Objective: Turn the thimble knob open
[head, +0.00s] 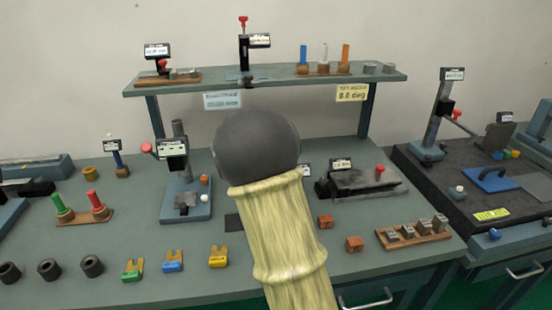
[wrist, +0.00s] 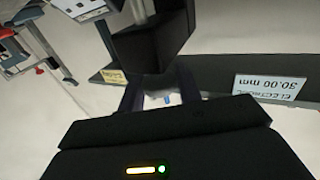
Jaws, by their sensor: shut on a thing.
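My gripper (wrist: 160,98) shows in the wrist view as a wide dark body with two dark fingers. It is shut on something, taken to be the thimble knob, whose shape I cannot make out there. A large dark block (wrist: 165,38) with a grey post stands close in front of the fingers. In the head view my own arm, with a dark ball and a pale ribbed sleeve, covers the middle of the bench and hides my gripper and what it holds. I cannot tell how far the knob is turned.
A shelf (head: 270,82) spans the back, with a blue-white sign (head: 222,100) and a yellow sign (head: 352,93). A display stand (head: 172,150) with a pink-red knob is left of my arm. Coloured clips (head: 172,261) and dark rings (head: 49,269) lie along the front.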

